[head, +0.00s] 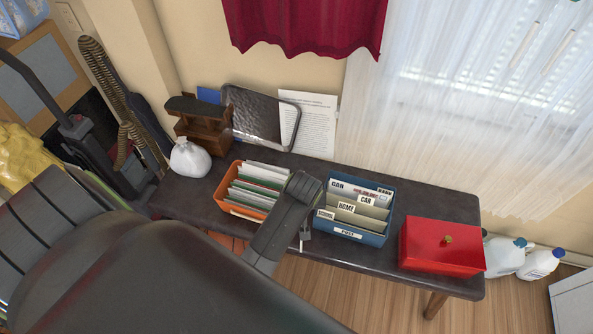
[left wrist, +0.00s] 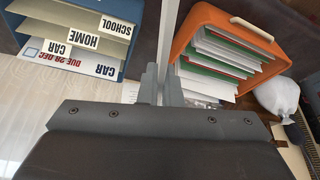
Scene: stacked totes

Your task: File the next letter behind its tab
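The blue box (head: 350,234) on the dark bench holds cream dividers with tabs CAR (head: 367,200), HOME (head: 346,207) and SCHOOL (head: 326,214). A white letter marked CAR (head: 345,187) with red due-date print stands behind the CAR tab; it also shows in the left wrist view (left wrist: 75,62). The orange box (head: 236,205) left of it holds several letters. My left gripper (head: 304,236) is between the two boxes. In the left wrist view its fingers (left wrist: 161,88) are closed on a thin pale letter (left wrist: 168,35) seen edge-on; its face is hidden.
A red lidded box (head: 430,246) stands at the bench's right end. A white bag (head: 190,158), a wooden organizer (head: 203,122), a dark tray (head: 260,115) and a printed sheet (head: 315,125) are at the back left. Bare bench separates the boxes.

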